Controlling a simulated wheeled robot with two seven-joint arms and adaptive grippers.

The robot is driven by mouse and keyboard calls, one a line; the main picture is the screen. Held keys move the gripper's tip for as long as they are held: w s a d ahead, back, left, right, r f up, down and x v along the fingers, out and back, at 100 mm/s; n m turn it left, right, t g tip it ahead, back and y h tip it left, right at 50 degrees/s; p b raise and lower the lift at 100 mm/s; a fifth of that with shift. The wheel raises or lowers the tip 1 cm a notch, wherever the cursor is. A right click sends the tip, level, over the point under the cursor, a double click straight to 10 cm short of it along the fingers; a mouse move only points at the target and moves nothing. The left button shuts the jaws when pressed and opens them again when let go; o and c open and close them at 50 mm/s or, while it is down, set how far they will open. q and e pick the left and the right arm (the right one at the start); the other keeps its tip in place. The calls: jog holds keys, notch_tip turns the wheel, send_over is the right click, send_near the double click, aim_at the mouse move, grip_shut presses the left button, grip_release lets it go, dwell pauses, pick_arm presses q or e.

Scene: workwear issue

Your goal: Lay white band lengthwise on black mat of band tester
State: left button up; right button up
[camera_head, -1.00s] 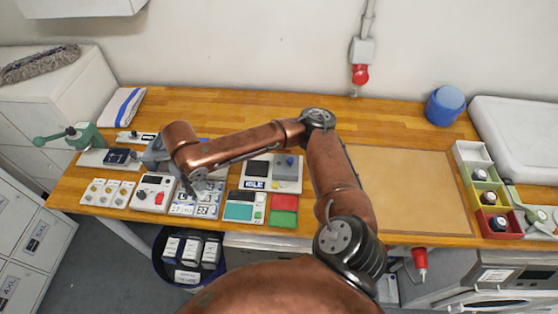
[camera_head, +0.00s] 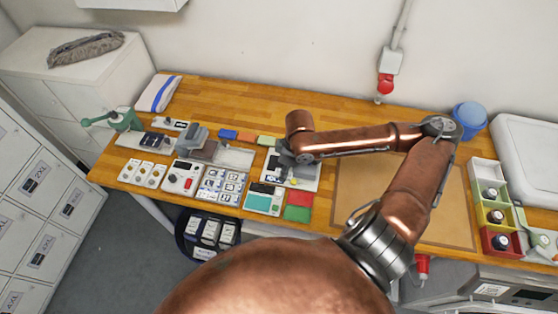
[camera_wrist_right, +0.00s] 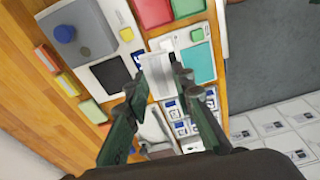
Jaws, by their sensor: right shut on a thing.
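My right gripper (camera_head: 288,161) is over the band tester at the middle of the bench. In the right wrist view its fingers (camera_wrist_right: 158,78) are shut on a whitish band (camera_wrist_right: 157,80), held between the tips. The tester (camera_wrist_right: 127,36) is a white plate with a black mat (camera_wrist_right: 112,75) and a grey block (camera_wrist_right: 80,25) with a blue knob. In that view the band appears beside the mat; I cannot tell its height above the plate. In the head view the gripper hides part of the tester, and the band is not clear. My left gripper is not in view.
A teal-screen device (camera_head: 262,199) and red (camera_head: 301,198) and green (camera_head: 297,213) pads lie at the front edge near the tester. A tray of cards (camera_head: 221,186) is to the left. Small coloured blocks (camera_head: 245,136) lie behind. A tan mat (camera_head: 350,215) lies right, partly under my arm.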

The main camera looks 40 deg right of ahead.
jog(key=shift+s+d+r+n, duration=0.2)
jog(key=shift+s+d+n, duration=0.1)
jog(key=shift+s, duration=0.1)
jog(key=shift+s+d, duration=0.1)
jog(key=shift+d, duration=0.1)
jog(key=w+d+f, duration=0.1)
jog(key=w+f, duration=0.2)
jog(key=w, duration=0.1)
jog(key=w+d+f+p, duration=0.1)
jog(key=w+d+f, duration=0.1)
jog(key=w+f, duration=0.1)
jog(key=w+d+f, duration=0.2)
jog(key=w+f, duration=0.1)
jog(key=w, duration=0.1)
jog(key=shift+w+d+p, duration=0.25)
jog(key=shift+w+p, duration=0.1)
jog(key=shift+w, duration=0.05)
jog(key=shift+w+d+f, duration=0.15)
jog(key=shift+w+f, duration=0.1)
jog(key=shift+f, duration=0.1)
notch_tip(320, 180, down, 3)
jog(key=shift+p, duration=0.45)
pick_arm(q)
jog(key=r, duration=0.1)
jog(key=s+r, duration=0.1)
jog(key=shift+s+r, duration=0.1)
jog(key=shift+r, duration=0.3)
pick_arm(e)
jog(key=shift+f, duration=0.15)
jog(key=shift+f, duration=0.1)
